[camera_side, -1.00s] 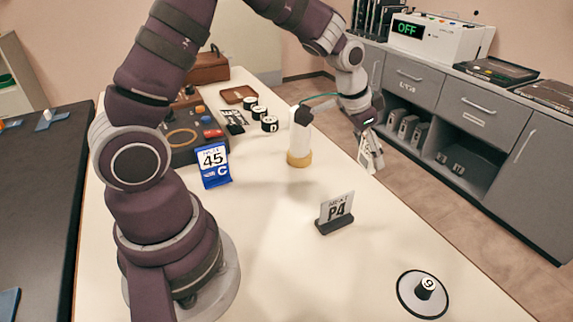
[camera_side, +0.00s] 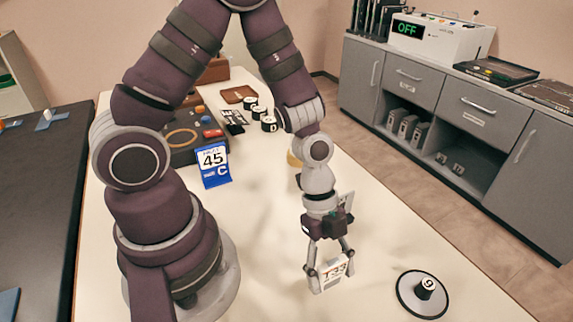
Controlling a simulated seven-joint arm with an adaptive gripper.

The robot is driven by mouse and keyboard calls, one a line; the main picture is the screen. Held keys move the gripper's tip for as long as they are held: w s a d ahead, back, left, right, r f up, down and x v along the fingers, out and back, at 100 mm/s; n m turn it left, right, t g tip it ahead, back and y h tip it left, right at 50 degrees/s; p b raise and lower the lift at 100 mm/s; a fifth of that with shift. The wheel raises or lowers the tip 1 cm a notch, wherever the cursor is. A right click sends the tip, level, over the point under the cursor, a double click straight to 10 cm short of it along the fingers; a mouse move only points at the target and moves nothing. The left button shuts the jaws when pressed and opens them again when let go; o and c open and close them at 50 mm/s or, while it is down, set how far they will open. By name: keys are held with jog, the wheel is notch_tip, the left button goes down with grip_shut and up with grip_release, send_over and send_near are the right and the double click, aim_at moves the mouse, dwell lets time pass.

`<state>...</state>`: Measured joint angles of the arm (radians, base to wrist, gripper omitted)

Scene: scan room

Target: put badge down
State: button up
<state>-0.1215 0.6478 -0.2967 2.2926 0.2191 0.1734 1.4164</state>
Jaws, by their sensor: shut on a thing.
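My gripper (camera_side: 330,268) points down over the front part of the white table, left of the round disc. It is shut on a small white badge (camera_side: 334,277) with dark and reddish printing, which seems to read T33. The badge hangs tilted between the fingertips. I cannot tell whether its lower edge touches the table.
The P4 card (camera_side: 348,200) is mostly hidden behind my gripper. A blue stand (camera_side: 216,181) showing 45 is at left. Bare table (camera_side: 265,245) lies between.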

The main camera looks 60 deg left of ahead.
jog(key=shift+f, duration=0.35)
jog(key=shift+f, duration=0.15)
jog(key=o, duration=1)
jog(key=s+a+r+n+t+y, duration=0.1)
jog(key=a+r+n+t+y, duration=0.1)
jog(key=a+r+n, duration=0.3)
jog(key=s+a+r+n+t+y, duration=0.1)
jog(key=a+r+n, duration=0.5)
jog(key=r+n, duration=0.7)
jog(key=r+t+y, duration=0.1)
jog(key=t, duration=0.1)
jog(key=shift+s+r+t+y, duration=0.25)
jog(key=shift+r+t+y, duration=0.05)
